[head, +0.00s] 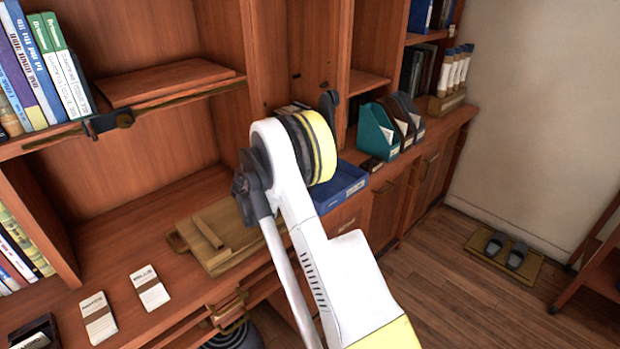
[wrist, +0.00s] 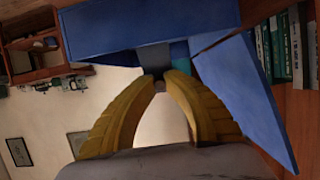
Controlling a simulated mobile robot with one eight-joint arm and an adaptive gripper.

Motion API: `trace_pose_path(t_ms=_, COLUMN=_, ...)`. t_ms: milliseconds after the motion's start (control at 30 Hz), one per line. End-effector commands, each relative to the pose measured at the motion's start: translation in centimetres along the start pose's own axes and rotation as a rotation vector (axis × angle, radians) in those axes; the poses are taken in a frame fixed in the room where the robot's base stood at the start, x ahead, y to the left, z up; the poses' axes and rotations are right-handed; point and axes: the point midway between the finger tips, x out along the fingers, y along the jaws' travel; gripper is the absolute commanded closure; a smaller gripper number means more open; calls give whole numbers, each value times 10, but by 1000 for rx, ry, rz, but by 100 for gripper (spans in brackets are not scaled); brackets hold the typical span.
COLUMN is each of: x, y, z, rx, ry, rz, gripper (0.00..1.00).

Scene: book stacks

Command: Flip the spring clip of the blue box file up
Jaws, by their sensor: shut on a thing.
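The blue box file (head: 342,187) sits on the wooden counter, partly hidden behind my arm in the head view. In the wrist view its blue panels fill the top (wrist: 150,22) and the right side. A grey piece, which looks like the spring clip (wrist: 154,55), shows between these panels. My gripper (wrist: 159,78) has its yellow fingertips drawn together at the lower end of the grey piece, shut on it. The fingertips cover part of the clip, and its exact tilt cannot be told. In the head view my gripper is hidden behind my arm.
Teal and dark magazine files (head: 378,132) stand right of the box file. A wooden tray-like stack (head: 220,240) lies left of my arm, with white cards (head: 150,288) farther left. Shelf uprights rise behind my arm. Slippers on a mat (head: 505,255) lie on the floor.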

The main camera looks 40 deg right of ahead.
Motion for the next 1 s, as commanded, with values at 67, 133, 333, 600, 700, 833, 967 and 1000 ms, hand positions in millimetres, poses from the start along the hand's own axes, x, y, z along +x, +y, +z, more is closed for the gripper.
trace_pose_path(t_ms=67, x=0, y=1, z=2, rx=1, ry=-1, rz=2, gripper=100)
trace_pose_path(t_ms=133, x=0, y=1, z=2, rx=1, ry=-1, rz=2, gripper=100)
trace_pose_path(t_ms=333, x=0, y=1, z=2, rx=1, ry=-2, rz=2, gripper=100)
trace_pose_path(t_ms=600, x=0, y=1, z=1, rx=1, ry=-1, rz=1, gripper=61)
trace_pose_path(t_ms=700, x=0, y=0, z=1, rx=0, ry=-1, rz=1, gripper=61)
trace_pose_path(t_ms=833, x=-9, y=0, z=1, rx=0, ry=-1, rz=-1, gripper=61)
trace_pose_path(t_ms=967, x=-33, y=0, z=1, rx=0, ry=-1, rz=-2, gripper=61)
trace_pose_path(t_ms=1000, x=-43, y=0, z=1, rx=-1, ry=-1, rz=-2, gripper=61)
